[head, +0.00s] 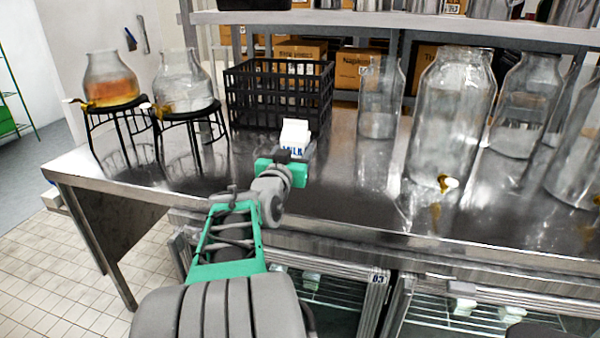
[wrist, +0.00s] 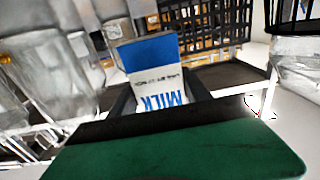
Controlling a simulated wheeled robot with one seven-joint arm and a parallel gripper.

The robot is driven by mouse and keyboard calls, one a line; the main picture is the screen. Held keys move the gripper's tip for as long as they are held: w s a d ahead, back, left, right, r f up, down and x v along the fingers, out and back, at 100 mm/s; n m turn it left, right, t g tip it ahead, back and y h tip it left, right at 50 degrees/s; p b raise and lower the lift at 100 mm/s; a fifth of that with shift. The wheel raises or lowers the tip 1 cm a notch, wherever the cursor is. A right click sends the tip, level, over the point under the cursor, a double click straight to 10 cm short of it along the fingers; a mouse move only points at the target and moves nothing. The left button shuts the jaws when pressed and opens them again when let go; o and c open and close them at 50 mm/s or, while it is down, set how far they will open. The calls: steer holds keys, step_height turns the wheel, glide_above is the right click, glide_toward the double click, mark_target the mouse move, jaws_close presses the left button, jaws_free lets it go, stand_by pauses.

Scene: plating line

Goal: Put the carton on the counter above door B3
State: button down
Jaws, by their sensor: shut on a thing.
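A white milk carton (head: 295,131) with blue lettering is held in my gripper (head: 297,152) over the steel counter (head: 335,200), in front of the black crate. I cannot tell whether the carton's base touches the counter. In the wrist view the carton (wrist: 155,75) sits between my dark fingers (wrist: 158,98), its blue and white sides showing. Its lower part is hidden by my gripper in the head view. Below the counter's front edge, a glass door carries a small label (head: 378,278) that looks like B3, though the first character is blurred.
A black crate (head: 280,93) stands behind the carton. Two glass dispensers on black stands, one amber (head: 110,80) and one clear (head: 183,80), are to the left. Several large clear jars, including one with a brass tap (head: 450,115), fill the right. A shelf (head: 400,25) runs above.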

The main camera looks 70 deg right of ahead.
steer(key=shift+w+d+f+b, duration=0.1)
steer(key=shift+d+f, duration=0.75)
steer(key=shift+f, duration=0.6)
steer(key=shift+w+d+f+b, duration=0.15)
steer(key=shift+d+f, duration=0.75)
steer(key=shift+f, duration=0.6)
steer(key=shift+w+d+f+b, duration=0.1)
steer(key=shift+d+f, duration=0.75)
steer(key=shift+f, duration=0.6)
steer(key=shift+f, duration=0.2)
steer(key=shift+c, duration=2.4)
jaws_free()
steer(key=shift+a+r, duration=0.1)
steer(key=shift+a, duration=0.15)
steer(key=s+a+b, duration=0.1)
steer(key=s+a, duration=0.1)
steer(key=a, duration=0.9)
steer(key=shift+a, duration=0.25)
